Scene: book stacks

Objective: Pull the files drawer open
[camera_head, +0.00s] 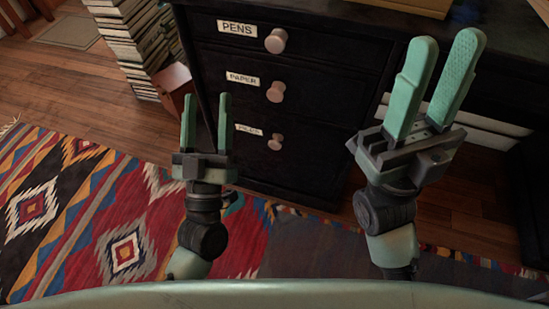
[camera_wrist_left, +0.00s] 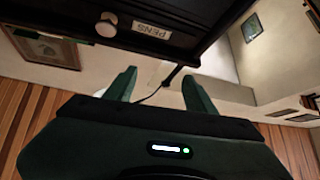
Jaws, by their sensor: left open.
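A black drawer cabinet (camera_head: 312,60) stands ahead with three stacked drawers, each with a round pinkish knob. The bottom one is the files drawer (camera_head: 315,148); its small label (camera_head: 249,130) is hard to read, and its knob (camera_head: 275,142) is clear of both grippers. All three drawers look shut. My left gripper (camera_head: 206,102) is open and empty, to the left of the files knob and apart from it. In the left wrist view its fingers (camera_wrist_left: 160,88) hold nothing. My right gripper (camera_head: 446,45) is open and empty, to the right of the drawers.
Above are the paper drawer (camera_head: 325,98) and the pens drawer (camera_head: 330,48); the pens knob also shows in the left wrist view (camera_wrist_left: 106,25). A patterned rug (camera_head: 75,200) covers the floor in front. Stacked books (camera_head: 130,45) stand left of the cabinet.

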